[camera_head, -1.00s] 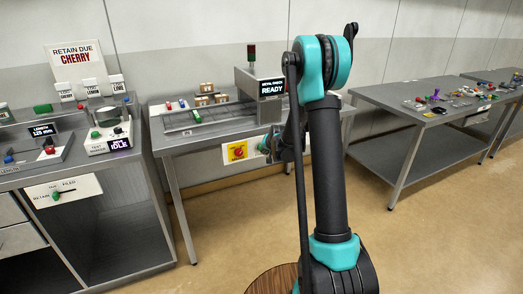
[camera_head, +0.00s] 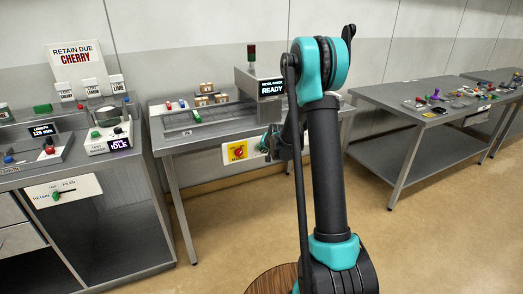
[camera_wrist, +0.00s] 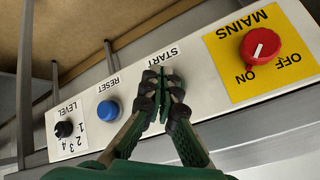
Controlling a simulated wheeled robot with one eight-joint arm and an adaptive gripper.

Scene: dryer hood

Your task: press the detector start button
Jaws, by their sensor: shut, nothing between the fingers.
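The detector (camera_head: 262,85) stands on the middle table with its display reading READY. In the wrist view, its control panel (camera_wrist: 205,90) runs diagonally across the picture. My gripper (camera_wrist: 163,78) is shut and empty in front of the panel, just below the START label (camera_wrist: 158,57). The start button itself is hidden behind my fingertips. I cannot tell whether the fingertips touch it. In the head view my gripper (camera_head: 275,143) is partly hidden behind my arm, beside the table's front edge.
The panel also carries a blue RESET button (camera_wrist: 108,112), a black LEVEL knob (camera_wrist: 64,129) and a red MAINS switch (camera_wrist: 262,46) on a yellow plate. A side bench (camera_head: 110,175) stands left and a cluttered table (camera_head: 400,94) right. Open floor lies between the tables.

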